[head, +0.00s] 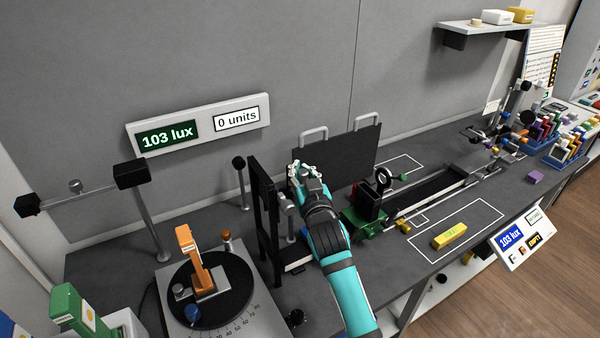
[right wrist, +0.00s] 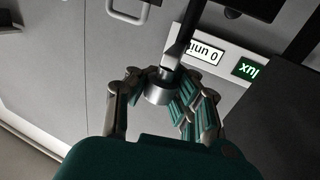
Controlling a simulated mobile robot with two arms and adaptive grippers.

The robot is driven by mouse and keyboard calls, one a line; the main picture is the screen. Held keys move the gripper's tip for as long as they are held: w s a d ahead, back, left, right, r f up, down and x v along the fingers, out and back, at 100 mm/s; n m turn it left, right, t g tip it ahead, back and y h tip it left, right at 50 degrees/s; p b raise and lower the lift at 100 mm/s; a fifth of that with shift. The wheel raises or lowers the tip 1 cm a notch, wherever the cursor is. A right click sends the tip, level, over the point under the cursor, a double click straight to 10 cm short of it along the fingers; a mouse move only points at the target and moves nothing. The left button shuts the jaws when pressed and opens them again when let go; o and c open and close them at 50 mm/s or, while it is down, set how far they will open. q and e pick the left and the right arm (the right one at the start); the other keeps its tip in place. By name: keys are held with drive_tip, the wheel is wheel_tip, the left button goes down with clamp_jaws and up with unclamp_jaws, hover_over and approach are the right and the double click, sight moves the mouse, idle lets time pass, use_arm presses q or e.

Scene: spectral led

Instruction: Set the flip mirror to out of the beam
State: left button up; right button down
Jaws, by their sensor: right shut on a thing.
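My right gripper (head: 303,172) reaches in from the bottom, between a tall black upright plate (head: 263,205) and a black panel with two handles (head: 350,158). In the right wrist view its fingers (right wrist: 162,98) are closed around a silver collar (right wrist: 160,90) on a dark rod (right wrist: 182,40). Which part of the flip mirror this is, I cannot tell, and its mirror face is not clearly visible. The gripper hides much of the mount in the head view. My left gripper is not in view.
A wall display (head: 200,127) reads 103 lux and 0 units. An orange mount (head: 190,250) stands on a round black turntable (head: 235,285) at left. A green-based mount (head: 368,215) stands close right of my arm. A yellow block (head: 449,236) lies in a white outline.

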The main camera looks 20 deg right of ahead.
drive_tip(key=shift+s+f, duration=0.15)
drive_tip(key=shift+f, duration=0.4)
drive_tip(key=c, duration=1.8)
unclamp_jaws()
drive_tip(key=o, duration=0.4)
drive_tip(key=shift+s+r, duration=0.3)
drive_tip(key=shift+s, duration=0.2)
drive_tip(key=o, duration=0.3)
drive_tip(key=shift+s+r, duration=0.1)
drive_tip(key=shift+r, duration=0.1)
drive_tip(key=shift+o, duration=0.2)
drive_tip(key=shift+w, duration=0.3)
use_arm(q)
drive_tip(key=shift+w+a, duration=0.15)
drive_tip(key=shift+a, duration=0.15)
use_arm(e)
drive_tip(key=s, duration=0.7)
drive_tip(key=shift+s+a, duration=0.25)
drive_tip(key=shift+s, duration=0.05)
drive_tip(key=shift+f, duration=0.1)
